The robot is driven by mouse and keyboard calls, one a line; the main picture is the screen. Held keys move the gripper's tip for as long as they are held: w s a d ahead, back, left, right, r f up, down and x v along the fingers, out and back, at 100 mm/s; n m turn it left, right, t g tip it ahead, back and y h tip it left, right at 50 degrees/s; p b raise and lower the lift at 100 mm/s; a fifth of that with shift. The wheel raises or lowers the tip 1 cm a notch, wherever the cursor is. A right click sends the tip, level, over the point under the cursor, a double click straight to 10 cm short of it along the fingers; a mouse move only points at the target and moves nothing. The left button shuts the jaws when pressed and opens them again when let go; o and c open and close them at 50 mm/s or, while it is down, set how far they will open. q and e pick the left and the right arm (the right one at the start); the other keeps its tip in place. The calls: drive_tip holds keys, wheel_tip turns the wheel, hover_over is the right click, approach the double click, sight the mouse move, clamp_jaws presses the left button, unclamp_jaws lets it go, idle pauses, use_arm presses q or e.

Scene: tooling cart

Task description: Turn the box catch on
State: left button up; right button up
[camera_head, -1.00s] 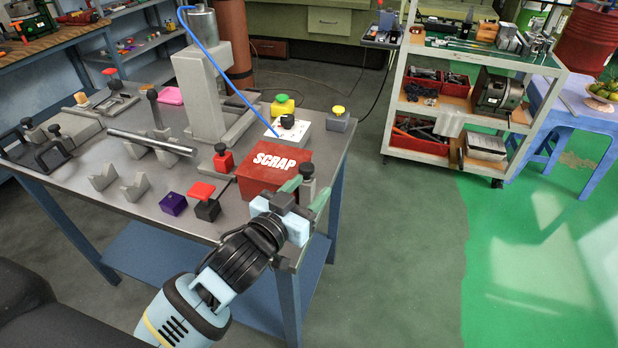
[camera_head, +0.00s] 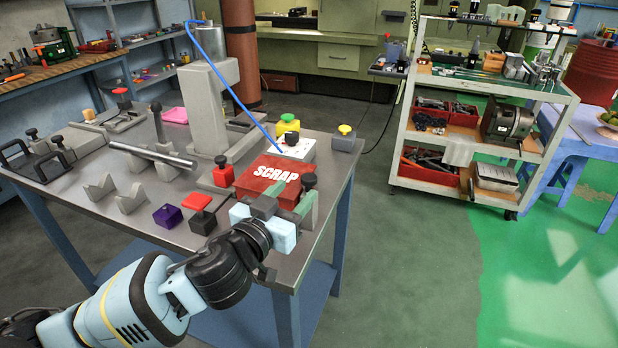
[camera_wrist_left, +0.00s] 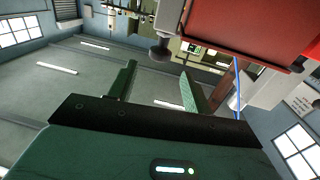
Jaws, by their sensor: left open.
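A red box marked SCRAP (camera_head: 262,179) sits at the near right part of the grey bench. A grey post with a black knob (camera_head: 308,181) stands at its right front corner. I cannot tell for sure which part is the box catch. My left gripper (camera_head: 285,208) is open and empty, at the box's near right side by this post. In the left wrist view its two green fingers (camera_wrist_left: 160,88) are spread apart, with the black knob (camera_wrist_left: 160,51) beyond them and the red box (camera_wrist_left: 245,28) at upper right. My right gripper is not in view.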

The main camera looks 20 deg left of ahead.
sight(305, 181)
use_arm(q)
drive_tip(key=shift+w+d, duration=0.2)
drive_tip(key=shift+w, duration=0.95)
drive_tip(key=shift+w+d, duration=0.2)
drive_tip(key=shift+w, duration=0.9)
drive_tip(key=shift+w+d, duration=0.2)
drive_tip(key=shift+w, duration=0.95)
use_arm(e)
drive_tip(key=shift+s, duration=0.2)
use_arm(q)
drive_tip(key=c, duration=0.9)
drive_tip(key=shift+c, duration=0.2)
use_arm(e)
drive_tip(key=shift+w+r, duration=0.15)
